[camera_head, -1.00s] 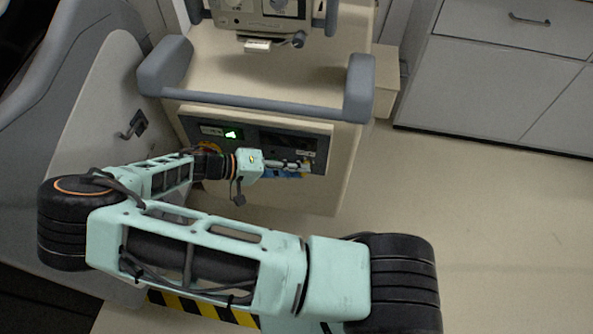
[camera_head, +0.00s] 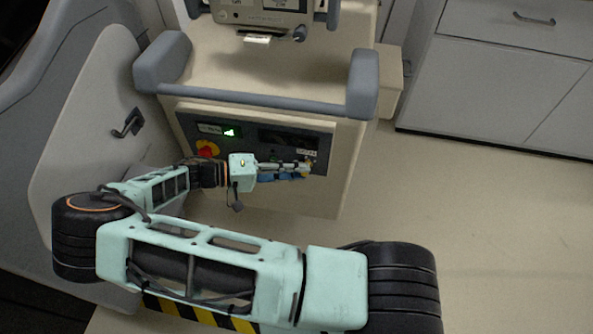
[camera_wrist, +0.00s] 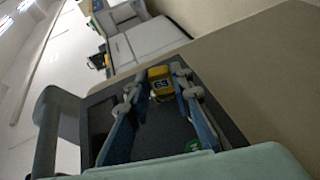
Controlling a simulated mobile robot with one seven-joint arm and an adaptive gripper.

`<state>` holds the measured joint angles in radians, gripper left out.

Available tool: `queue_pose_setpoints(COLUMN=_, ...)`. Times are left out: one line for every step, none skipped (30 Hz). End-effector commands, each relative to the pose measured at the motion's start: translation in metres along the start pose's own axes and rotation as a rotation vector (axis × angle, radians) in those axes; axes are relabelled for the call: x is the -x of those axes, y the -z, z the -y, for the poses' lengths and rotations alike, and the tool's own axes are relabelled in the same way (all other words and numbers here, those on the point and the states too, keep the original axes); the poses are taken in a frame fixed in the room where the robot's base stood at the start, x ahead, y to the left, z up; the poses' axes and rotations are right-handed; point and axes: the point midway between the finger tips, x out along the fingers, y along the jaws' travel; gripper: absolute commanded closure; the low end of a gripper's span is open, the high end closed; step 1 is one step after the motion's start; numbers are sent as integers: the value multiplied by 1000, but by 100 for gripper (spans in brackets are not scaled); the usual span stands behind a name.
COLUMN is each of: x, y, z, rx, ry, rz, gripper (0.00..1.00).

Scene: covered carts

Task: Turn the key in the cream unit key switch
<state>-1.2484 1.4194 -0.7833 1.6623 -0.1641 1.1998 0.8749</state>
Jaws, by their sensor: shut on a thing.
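The cream unit (camera_head: 270,68) stands ahead, with a dark control panel (camera_head: 240,135) on its front. My gripper (camera_head: 309,169) reaches across the panel to its lower right part. In the wrist view, my gripper (camera_wrist: 160,80) has its fingers on both sides of a yellow key head or tag (camera_wrist: 161,74) with a dark numbered label, and is shut on it. The key's shaft and the key switch are hidden behind the fingers and the yellow piece, so I cannot tell the key's angle.
The panel has a lit green display (camera_head: 231,132) and a red button on a yellow surround (camera_head: 207,150), close to my wrist. A grey rail (camera_head: 260,101) runs above the panel. Grey cabinets (camera_head: 490,75) stand at right, with clear floor (camera_head: 480,200) in front.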

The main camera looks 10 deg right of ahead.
Motion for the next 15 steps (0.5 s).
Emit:
queue_pose_setpoints(x=-2, y=-1, z=2, rx=5, ry=-14, rz=2, gripper=100)
queue_pose_setpoints(x=-2, y=-1, z=4, rx=9, ry=-24, rz=2, gripper=100)
queue_pose_setpoints(x=-2, y=-1, z=5, rx=16, ry=-40, rz=1, gripper=100)
queue_pose_setpoints(x=-3, y=-1, z=6, rx=22, ry=-55, rz=1, gripper=100)
queue_pose_setpoints(x=-3, y=-1, z=6, rx=28, ry=-69, rz=0, gripper=100)
queue_pose_setpoints(x=-3, y=-1, z=7, rx=35, ry=-88, rz=1, gripper=100)
queue_pose_setpoints(x=-3, y=-1, z=7, rx=40, ry=-102, rz=0, gripper=100)
queue_pose_setpoints(x=-3, y=-1, z=7, rx=46, ry=-117, rz=0, gripper=100)
queue_pose_setpoints(x=-3, y=-1, z=8, rx=54, ry=-135, rz=0, gripper=100)
queue_pose_setpoints(x=-3, y=-1, z=8, rx=60, ry=-147, rz=0, gripper=100)
queue_pose_setpoints(x=-3, y=-1, z=8, rx=65, ry=-160, rz=0, gripper=100)
queue_pose_setpoints(x=-3, y=-1, z=8, rx=72, ry=-175, rz=-1, gripper=100)
queue_pose_setpoints(x=-3, y=-1, z=7, rx=76, ry=-185, rz=-1, gripper=100)
queue_pose_setpoints(x=-3, y=-1, z=7, rx=78, ry=-193, rz=0, gripper=100)
queue_pose_setpoints(x=-2, y=-1, z=6, rx=81, ry=-201, rz=0, gripper=100)
